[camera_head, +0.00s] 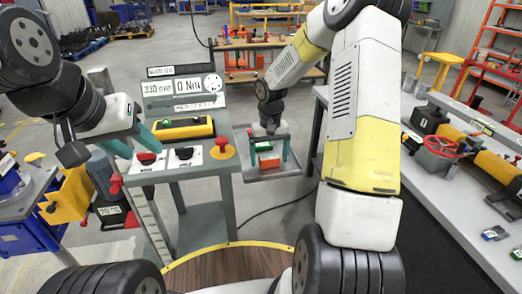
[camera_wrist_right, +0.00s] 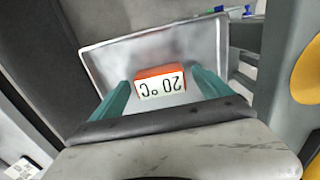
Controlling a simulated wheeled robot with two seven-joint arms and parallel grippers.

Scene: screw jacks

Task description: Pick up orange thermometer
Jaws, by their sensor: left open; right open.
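The orange thermometer (camera_wrist_right: 160,82) lies in a shallow metal tray (camera_wrist_right: 104,62), its white face reading 20 °C. In the head view the thermometer (camera_head: 268,163) shows as a small orange-red block in the tray (camera_head: 288,172). My right gripper (camera_wrist_right: 160,92) is open above the tray, with its teal fingers on either side of the thermometer and gaps on both sides. In the head view my right gripper (camera_head: 268,150) points down over the tray. My left gripper (camera_head: 131,142) is open and empty by the left side of the control stand.
A workbench (camera_head: 440,215) with jacks runs along the right.

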